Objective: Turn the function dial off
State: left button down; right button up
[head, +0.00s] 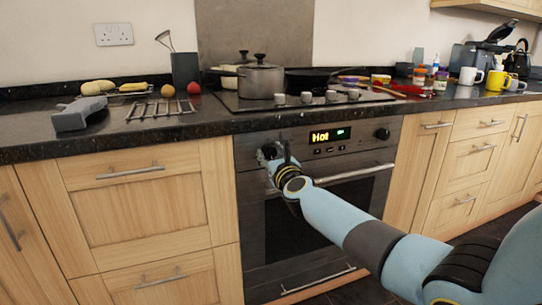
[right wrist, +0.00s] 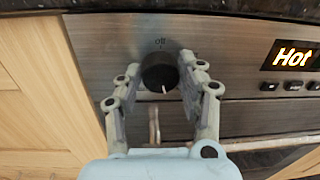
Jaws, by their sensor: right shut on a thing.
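The function dial (right wrist: 158,73) is a round black knob on the left of the steel oven panel, with the word "off" printed above it. Its white mark points down, away from "off". My right gripper (head: 272,155) is at the dial, with one finger on each side, shut on it. In the head view the gripper and wrist mostly hide the dial. The oven (head: 300,235) shows "Hot" in orange on its display (head: 330,135). My left gripper is not in view.
A second black knob (head: 382,134) is at the panel's right. The oven door handle (head: 355,174) runs below the panel, close to my right wrist. A steel pot (head: 262,82) and a dark pan (head: 308,80) stand on the hob above. A wire rack (head: 160,108) lies on the left counter.

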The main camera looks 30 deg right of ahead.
jog(key=n, duration=0.4)
jog(key=shift+f+n, duration=0.15)
jog(key=shift+n, duration=0.25)
jog(key=n, duration=0.4)
jog(key=shift+n+t+y, duration=0.3)
jog(key=shift+n, duration=0.1)
jog(key=n, duration=0.5)
jog(key=shift+f, duration=0.1)
jog(key=n+y, duration=0.1)
jog(key=n, duration=0.3)
jog(key=shift+n, duration=0.3)
jog(key=n+p, duration=0.1)
jog(key=n, duration=0.3)
jog(key=n+p, duration=0.1)
jog(key=n, duration=0.2)
jog(key=shift+n+y, duration=0.3)
jog(key=shift+n, duration=0.1)
jog(key=n+p, duration=0.2)
jog(key=n, duration=0.3)
jog(key=shift+d, duration=0.1)
jog(key=shift+s+f+n+p, duration=0.15)
jog(key=shift+n+p, duration=0.35)
jog(key=shift+n, duration=0.6)
